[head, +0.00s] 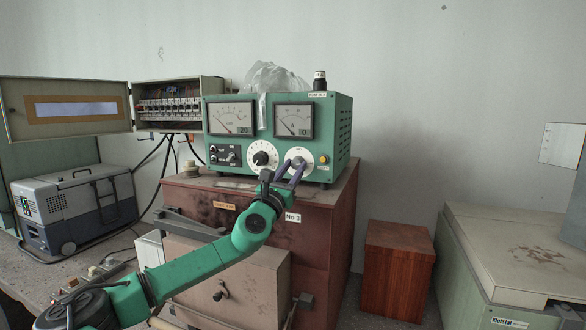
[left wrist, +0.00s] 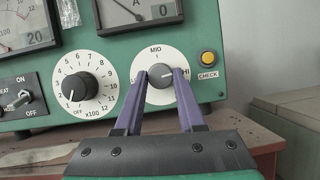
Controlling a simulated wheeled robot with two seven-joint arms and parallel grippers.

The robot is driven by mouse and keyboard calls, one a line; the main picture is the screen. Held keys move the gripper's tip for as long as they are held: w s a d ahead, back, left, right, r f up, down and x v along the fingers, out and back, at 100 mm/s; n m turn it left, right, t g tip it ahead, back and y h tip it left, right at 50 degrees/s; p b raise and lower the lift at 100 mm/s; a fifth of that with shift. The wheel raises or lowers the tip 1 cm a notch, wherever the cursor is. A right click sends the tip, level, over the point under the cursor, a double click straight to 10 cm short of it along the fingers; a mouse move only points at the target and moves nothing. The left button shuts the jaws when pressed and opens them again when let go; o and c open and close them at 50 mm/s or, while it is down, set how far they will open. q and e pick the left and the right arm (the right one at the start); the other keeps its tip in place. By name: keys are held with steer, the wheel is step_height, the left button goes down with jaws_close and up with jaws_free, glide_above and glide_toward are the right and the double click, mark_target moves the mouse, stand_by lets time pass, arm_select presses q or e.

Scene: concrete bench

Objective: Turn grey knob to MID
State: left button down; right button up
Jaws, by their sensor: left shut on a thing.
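The grey knob (left wrist: 161,75) sits on a white dial on the front of the green instrument box (head: 340,140). MID is printed at the top of the dial and HI at its right. A short pale mark shows on the knob, toward its right side; its exact direction is hard to tell. My left gripper (head: 295,164) has its two purple fingers on either side of the knob, shut on it. In the head view the gripper partly hides this dial. My right gripper is not in view.
A black knob (left wrist: 76,86) with a numbered dial is just left of the grey knob. A yellow CHECK button (left wrist: 208,58) is to its right. Two needle meters sit above. The box stands on a reddish-brown cabinet (head: 340,215). An open fuse box (head: 170,120) is at left.

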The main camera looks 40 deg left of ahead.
arm_select(q)
steer(key=n+y, duration=0.1)
steer(key=n, duration=0.2)
steer(key=n+g+y+p, duration=0.1)
steer(key=n+y, duration=0.1)
steer(key=n, duration=0.1)
steer(key=shift+d+r, duration=0.15)
steer(key=n+g+y, duration=0.1)
steer(key=n, duration=0.2)
steer(key=n+g+y, duration=0.1)
steer(key=n+y, duration=0.1)
steer(key=n, duration=0.2)
steer(key=shift+w+d+g+p, duration=0.1)
steer(key=shift+d+g+p, duration=0.05)
steer(key=shift+g+p, duration=0.2)
steer(key=n+g, duration=0.1)
steer(key=n, duration=0.1)
steer(key=n+y+p, duration=0.1)
steer(key=n, duration=0.1)
steer(key=shift+r+n+g, duration=0.15)
steer(key=shift+n+g, duration=0.15)
steer(key=shift+g, duration=0.05)
steer(key=shift+d+r+n+g+p, duration=0.1)
steer(key=shift+n+g+p, duration=0.65)
steer(key=shift+n, duration=1.45)
steer(key=c, duration=0.5)
jaws_free()
steer(key=shift+w+g, duration=0.1)
steer(key=shift+g, duration=0.15)
